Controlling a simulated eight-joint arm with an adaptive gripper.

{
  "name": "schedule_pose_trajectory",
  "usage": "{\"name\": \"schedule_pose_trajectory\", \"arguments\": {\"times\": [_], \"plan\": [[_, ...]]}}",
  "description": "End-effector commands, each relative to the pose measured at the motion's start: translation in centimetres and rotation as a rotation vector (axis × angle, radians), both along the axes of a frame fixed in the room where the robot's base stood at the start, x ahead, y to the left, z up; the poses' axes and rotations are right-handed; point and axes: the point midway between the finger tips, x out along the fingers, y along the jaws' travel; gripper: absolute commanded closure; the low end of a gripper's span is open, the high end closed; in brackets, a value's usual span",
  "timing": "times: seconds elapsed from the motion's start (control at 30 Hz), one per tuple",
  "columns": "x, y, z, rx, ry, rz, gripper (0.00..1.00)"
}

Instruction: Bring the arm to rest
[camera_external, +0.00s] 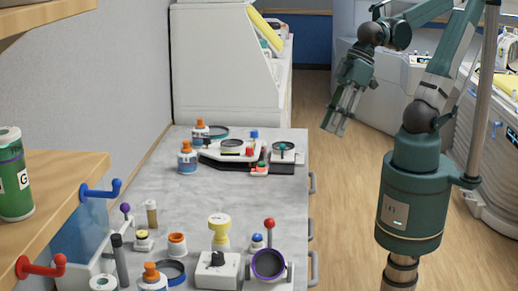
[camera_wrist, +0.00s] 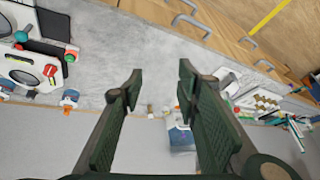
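My gripper (camera_external: 338,119) hangs beside the right edge of the grey counter (camera_external: 225,200), over the wooden floor, pointing down and slightly left. In the wrist view my gripper (camera_wrist: 160,80) shows two dark green fingers spread apart with nothing between them. The gripper is open and empty. My green arm rises from its base at the right of the external view and bends over to the left at the top. The gripper touches nothing that I can see.
A wooden shelf (camera_external: 50,185) with coloured hooks is at left. The floor (camera_external: 340,210) near the gripper is clear.

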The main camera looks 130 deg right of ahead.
Motion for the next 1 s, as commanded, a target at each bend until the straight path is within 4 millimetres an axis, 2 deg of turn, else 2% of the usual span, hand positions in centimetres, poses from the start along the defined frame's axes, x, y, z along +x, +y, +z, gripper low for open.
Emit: {"name": "schedule_pose_trajectory", "arguments": {"times": [0.03, 0.2, 0.4, 1.0], "plan": [[-0.6, 1.0, -0.2, -0.016, -0.013, 0.046, 0.68], [-1.8, 3.3, -0.7, -0.074, -0.059, 0.187, 0.68], [-2.7, 4.9, -1.1, -0.119, -0.095, 0.293, 0.68], [-2.9, 5.4, -1.2, -0.133, -0.107, 0.324, 0.68]]}}
